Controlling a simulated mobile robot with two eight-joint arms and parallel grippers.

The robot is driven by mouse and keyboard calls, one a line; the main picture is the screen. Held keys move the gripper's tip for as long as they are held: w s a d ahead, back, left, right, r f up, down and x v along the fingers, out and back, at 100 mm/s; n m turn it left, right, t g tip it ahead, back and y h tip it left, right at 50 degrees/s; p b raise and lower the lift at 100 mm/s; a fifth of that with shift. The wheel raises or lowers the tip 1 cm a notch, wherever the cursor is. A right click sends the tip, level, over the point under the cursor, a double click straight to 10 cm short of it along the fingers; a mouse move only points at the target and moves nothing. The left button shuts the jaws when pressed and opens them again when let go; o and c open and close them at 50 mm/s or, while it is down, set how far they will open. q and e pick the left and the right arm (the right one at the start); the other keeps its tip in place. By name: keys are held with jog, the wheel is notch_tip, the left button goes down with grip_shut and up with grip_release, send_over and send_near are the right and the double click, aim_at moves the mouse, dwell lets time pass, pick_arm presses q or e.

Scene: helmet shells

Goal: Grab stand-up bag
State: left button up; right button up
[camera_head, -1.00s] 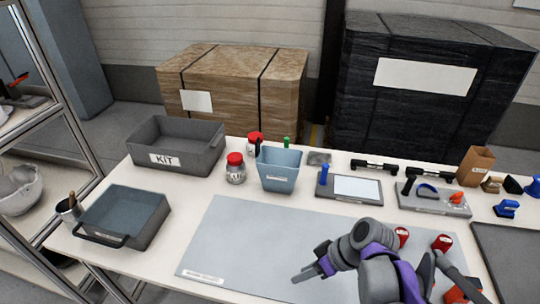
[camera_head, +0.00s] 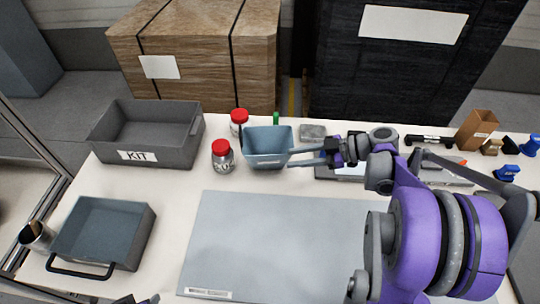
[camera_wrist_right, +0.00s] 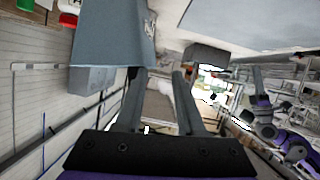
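The brown paper stand-up bag (camera_head: 476,130) stands upright with its top open at the back right of the table in the head view. My right gripper (camera_head: 291,159) is well to the left of the bag, beside the right side of a light blue bin. The wrist view shows its two fingers (camera_wrist_right: 160,73) apart with nothing between them. A small dark tip (camera_head: 135,299) at the bottom edge of the head view may be my left gripper; its fingers cannot be made out.
The blue bin (camera_head: 267,146) and red-lidded jars (camera_head: 223,157) stand left of my right gripper. A grey KIT bin (camera_head: 145,135) and a blue-grey tray (camera_head: 105,230) are farther left. The grey mat (camera_head: 270,240) is bare. Small blocks (camera_head: 491,147) sit right of the bag.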

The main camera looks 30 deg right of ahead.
jog(key=x, duration=0.6)
jog(key=shift+w+d+r, duration=0.1)
jog(key=shift+w+d, duration=0.1)
grip_shut()
jog(key=c, duration=0.6)
grip_release()
jog(key=o, duration=0.6)
jog(key=shift+d, duration=0.1)
